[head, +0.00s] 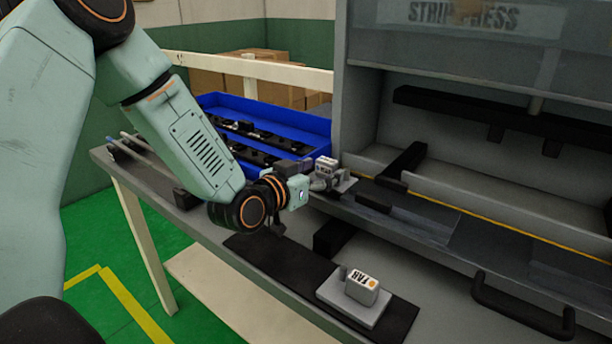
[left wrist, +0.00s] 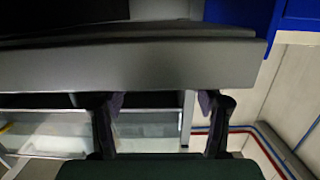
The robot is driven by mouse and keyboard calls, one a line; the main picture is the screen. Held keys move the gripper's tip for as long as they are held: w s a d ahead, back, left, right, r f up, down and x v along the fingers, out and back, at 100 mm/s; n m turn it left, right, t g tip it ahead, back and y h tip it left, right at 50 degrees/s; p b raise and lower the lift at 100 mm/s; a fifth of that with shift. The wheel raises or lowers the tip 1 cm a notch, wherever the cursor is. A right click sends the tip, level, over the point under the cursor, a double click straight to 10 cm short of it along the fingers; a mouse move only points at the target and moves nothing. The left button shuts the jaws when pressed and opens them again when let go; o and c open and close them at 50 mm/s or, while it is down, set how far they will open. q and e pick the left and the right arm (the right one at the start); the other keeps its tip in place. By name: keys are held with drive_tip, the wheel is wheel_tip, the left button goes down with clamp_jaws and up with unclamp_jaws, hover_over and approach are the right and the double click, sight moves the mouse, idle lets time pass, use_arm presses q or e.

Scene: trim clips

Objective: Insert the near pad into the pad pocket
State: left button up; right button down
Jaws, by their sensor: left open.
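A pale block on a grey base (head: 326,173) stands near the machine's left corner. Its label is too small to read, so I cannot confirm that it is the near pad. A similar block marked FAR (head: 362,289) sits upright on a grey plate in front. I cannot make out the pad pocket. My left gripper (head: 291,167) is just left of the unlabelled-looking block, mostly hidden by my wrist; any contact is unclear. In the left wrist view its two dark fingers (left wrist: 161,100) are apart with nothing between them. My right gripper is out of view.
A blue bin (head: 222,101) with several black parts stands behind my left arm. A dark mat (head: 270,254) lies along the table's front. The strip press (head: 455,58) and its black handle (head: 520,312) fill the right side. A grey edge (left wrist: 140,65) crosses the wrist view.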

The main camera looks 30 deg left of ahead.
use_arm(q)
drive_tip(key=p+v, duration=0.7)
drive_tip(key=v, duration=0.4)
drive_tip(key=shift+s, duration=0.35)
drive_tip(key=shift+w, duration=0.1)
drive_tip(key=shift+s, duration=0.2)
idle(0.4)
